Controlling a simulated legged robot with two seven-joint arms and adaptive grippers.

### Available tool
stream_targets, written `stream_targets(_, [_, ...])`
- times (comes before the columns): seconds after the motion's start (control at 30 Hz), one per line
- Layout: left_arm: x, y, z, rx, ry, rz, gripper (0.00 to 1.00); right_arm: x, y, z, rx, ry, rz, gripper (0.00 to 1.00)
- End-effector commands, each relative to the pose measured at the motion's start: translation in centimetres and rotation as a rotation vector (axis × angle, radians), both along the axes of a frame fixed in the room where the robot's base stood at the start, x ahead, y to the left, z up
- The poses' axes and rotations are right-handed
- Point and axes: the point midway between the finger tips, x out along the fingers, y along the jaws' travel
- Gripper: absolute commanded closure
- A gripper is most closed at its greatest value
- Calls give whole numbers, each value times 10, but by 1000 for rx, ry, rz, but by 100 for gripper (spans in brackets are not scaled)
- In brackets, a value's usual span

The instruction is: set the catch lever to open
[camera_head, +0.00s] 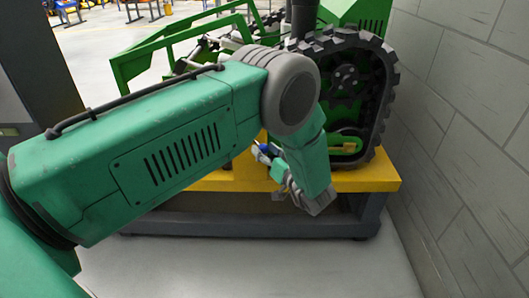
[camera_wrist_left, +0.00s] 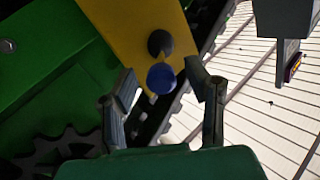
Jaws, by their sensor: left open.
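In the left wrist view a blue round knob (camera_wrist_left: 161,78) sits beside a dark round knob (camera_wrist_left: 159,43) in front of a yellow plate (camera_wrist_left: 135,30). The blue one looks like the end of the catch lever; its shaft and setting cannot be made out. My left gripper (camera_wrist_left: 163,88) is open, with the blue knob showing between its two fingertips; I see no finger touching it. In the head view my left arm covers much of the carrier, and a small blue part (camera_head: 264,149) shows by my left gripper (camera_head: 268,158). My right gripper is not in view.
A green tracked carrier with a black toothed track (camera_head: 383,90) stands on a yellow-topped bench (camera_head: 370,180). A grey block wall (camera_head: 455,130) rises close on the right. In the left wrist view a grey post-like part (camera_wrist_left: 281,35) hangs at the upper right.

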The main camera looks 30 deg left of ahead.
Motion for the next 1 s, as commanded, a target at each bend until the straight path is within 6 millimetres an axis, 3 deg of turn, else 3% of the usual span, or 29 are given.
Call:
stream_targets(0.4, [5, 7, 2, 4, -1, -1, 57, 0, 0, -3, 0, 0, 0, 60])
stream_targets(0.43, [5, 8, 2, 4, -1, -1, 60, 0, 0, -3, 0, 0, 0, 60])
stream_targets(0.53, [4, 8, 2, 3, 0, -2, 96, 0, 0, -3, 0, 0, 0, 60])
stream_targets(0.57, [4, 8, 2, 3, 0, -2, 100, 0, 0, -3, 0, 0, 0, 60])
stream_targets(1.0, [4, 13, 0, 1, 2, -1, 100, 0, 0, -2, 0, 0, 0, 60])
